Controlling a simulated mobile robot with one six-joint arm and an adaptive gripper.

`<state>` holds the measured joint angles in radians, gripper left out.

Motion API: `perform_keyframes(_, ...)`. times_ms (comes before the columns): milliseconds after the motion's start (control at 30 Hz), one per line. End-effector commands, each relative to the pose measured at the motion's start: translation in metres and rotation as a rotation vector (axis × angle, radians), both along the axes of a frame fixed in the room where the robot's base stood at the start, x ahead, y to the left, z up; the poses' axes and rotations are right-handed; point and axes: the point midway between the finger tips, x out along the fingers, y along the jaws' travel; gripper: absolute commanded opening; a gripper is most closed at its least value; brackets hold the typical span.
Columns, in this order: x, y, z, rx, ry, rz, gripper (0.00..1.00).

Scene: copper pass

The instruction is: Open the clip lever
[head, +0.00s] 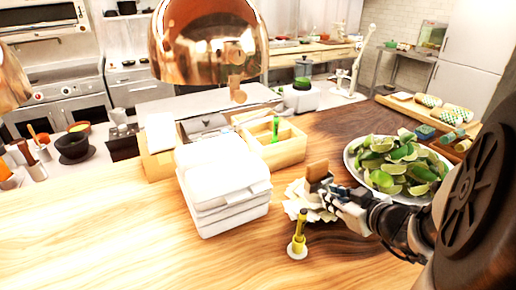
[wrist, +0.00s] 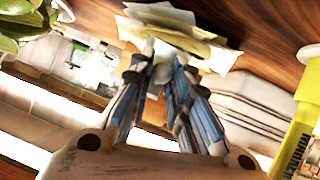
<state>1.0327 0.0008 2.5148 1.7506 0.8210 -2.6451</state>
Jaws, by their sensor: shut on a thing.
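A fanned stack of cream paper slips (head: 309,203) lies on the wooden counter; it also shows in the wrist view (wrist: 185,30). My gripper (head: 324,188) is over these slips. In the wrist view its two blue-grey fingers (wrist: 163,66) close together on a small pale piece at the slips' near edge, which seems to be the clip lever. The fingertips hide most of this piece, so the lever's angle cannot be told. A small brown flat piece (head: 317,170) stands up by the gripper in the head view.
A yellow upright object on a round white base (head: 298,246) stands close in front. White stacked boxes (head: 222,190) are to the left. A plate of lime wedges (head: 398,165) is to the right. A wooden divided box (head: 283,150) stands behind. The front left counter is clear.

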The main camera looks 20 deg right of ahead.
Motion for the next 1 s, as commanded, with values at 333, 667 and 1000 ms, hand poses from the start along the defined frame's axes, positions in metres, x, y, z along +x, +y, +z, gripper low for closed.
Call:
perform_keyframes(333, 0.0, 0.001, -0.001, 0.003, 0.001, 0.001, 0.19)
perform_keyframes(667, 0.0, 0.0, -0.001, 0.002, 0.001, 0.001, 0.31)
perform_keyframes(1000, -0.018, 0.0, 0.01, -0.002, -0.001, -0.005, 0.31)
